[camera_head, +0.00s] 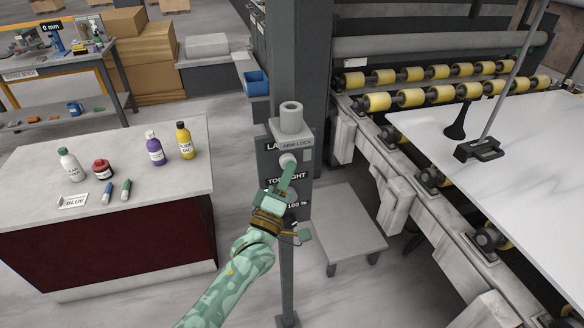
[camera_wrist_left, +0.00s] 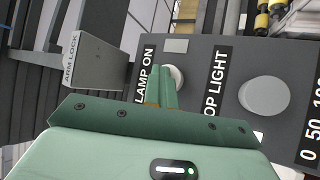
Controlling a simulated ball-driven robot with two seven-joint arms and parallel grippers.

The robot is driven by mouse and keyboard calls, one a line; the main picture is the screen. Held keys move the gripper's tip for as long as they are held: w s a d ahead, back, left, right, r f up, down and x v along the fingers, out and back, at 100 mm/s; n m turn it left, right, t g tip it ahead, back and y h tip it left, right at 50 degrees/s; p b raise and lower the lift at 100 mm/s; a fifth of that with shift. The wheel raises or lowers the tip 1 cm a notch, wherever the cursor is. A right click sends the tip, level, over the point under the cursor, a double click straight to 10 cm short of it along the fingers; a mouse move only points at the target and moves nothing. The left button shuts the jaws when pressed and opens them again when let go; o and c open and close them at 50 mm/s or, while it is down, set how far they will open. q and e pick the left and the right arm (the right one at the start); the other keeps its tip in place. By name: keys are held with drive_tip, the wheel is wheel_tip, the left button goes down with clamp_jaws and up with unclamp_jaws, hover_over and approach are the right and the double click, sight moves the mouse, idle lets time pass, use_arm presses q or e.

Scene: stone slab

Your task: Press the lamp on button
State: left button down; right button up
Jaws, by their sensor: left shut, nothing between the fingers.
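The lamp on button is a pale round button (camera_head: 287,160) on a dark control panel (camera_head: 303,184) on a post. In the left wrist view the button (camera_wrist_left: 179,76) sits beside the LAMP ON label (camera_wrist_left: 145,75), partly hidden by my fingers. My left gripper (camera_head: 288,168) is shut and empty, its green fingertips at the button's lower edge in the head view. In the left wrist view the fingertips (camera_wrist_left: 162,70) overlap the button's left side. I cannot tell whether they touch it. My right gripper is not in view.
A large grey dial (camera_wrist_left: 265,97) by the TOP LIGHT label is close to the fingers. An ARM LOCK box (camera_wrist_left: 95,60) juts out above the button in the head view. A bench with bottles (camera_head: 130,200) stands left; a roller conveyor with a pale slab (camera_head: 530,150) stands right.

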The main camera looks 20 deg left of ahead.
use_arm(q)
drive_tip(key=s+d, duration=0.1)
drive_tip(key=s+p, duration=0.1)
drive_tip(key=s+d+p, duration=0.1)
drive_tip(key=s, duration=0.1)
drive_tip(key=shift+s+d+f, duration=0.1)
drive_tip(key=shift+d+f, duration=0.2)
idle(0.4)
